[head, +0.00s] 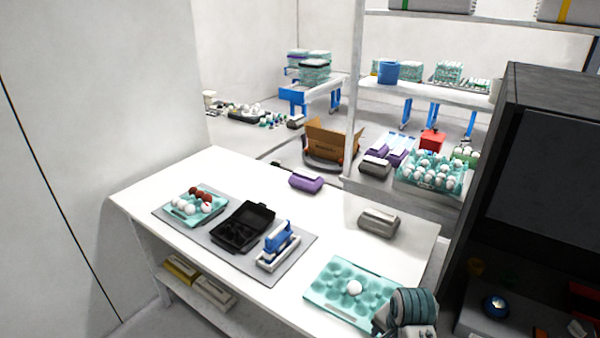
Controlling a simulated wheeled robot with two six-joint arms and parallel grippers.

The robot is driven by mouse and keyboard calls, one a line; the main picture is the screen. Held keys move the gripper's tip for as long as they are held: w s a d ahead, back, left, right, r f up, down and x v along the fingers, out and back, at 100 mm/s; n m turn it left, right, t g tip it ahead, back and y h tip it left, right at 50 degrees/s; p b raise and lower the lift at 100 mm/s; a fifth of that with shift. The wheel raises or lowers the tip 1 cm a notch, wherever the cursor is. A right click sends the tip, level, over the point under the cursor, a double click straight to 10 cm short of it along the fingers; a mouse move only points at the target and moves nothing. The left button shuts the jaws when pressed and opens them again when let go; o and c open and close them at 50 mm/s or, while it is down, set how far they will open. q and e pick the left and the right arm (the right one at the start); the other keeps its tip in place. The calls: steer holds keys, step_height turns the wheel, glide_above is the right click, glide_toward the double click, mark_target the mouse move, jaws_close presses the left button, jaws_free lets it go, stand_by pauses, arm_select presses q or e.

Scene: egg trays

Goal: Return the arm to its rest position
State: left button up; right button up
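My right arm shows at the bottom right, with its gripper (382,319) at the near right corner of a teal egg tray (322,283). I cannot tell whether its fingers are open or shut, or whether they touch the tray. One white egg (354,287) sits in this tray; the other visible cups look empty. My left arm and gripper are not in view. A second teal tray (183,219) at the left holds several brown and white eggs. An open black carton (243,227) and a blue-and-white device (278,246) stand beside it on a grey mat (302,240).
The white table (160,180) has free room along its back. A purple device (306,182) and a grey device (378,222) stand near its far edge. A dark cabinet (550,180) rises at the right. Boxes (210,290) lie on the lower shelf.

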steer(key=s+d+n+t, duration=0.15)
steer(key=s+n, duration=0.25)
steer(key=s, duration=0.4)
steer(key=s+d+n+h, duration=0.1)
steer(key=s+d+n, duration=0.2)
steer(key=s, duration=0.5)
steer(key=s+d+n+t, duration=0.1)
steer(key=s+d+n, duration=0.1)
steer(key=s+n, duration=0.35)
step_height(320, 180, down, 38)
steer(key=s+d+m+g+b, duration=0.2)
steer(key=d+b, duration=0.1)
steer(key=b, duration=0.3)
arm_select(q)
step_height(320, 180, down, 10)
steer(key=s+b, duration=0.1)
steer(key=b, duration=0.3)
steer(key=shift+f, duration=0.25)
arm_select(e)
steer(key=s+f+g, duration=0.1)
steer(key=s+f, duration=1.7)
steer(key=f, duration=0.4)
steer(key=shift+s+d, duration=0.2)
steer(key=shift+d, duration=0.25)
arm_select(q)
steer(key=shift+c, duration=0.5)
arm_select(e)
steer(key=shift+c, duration=0.5)
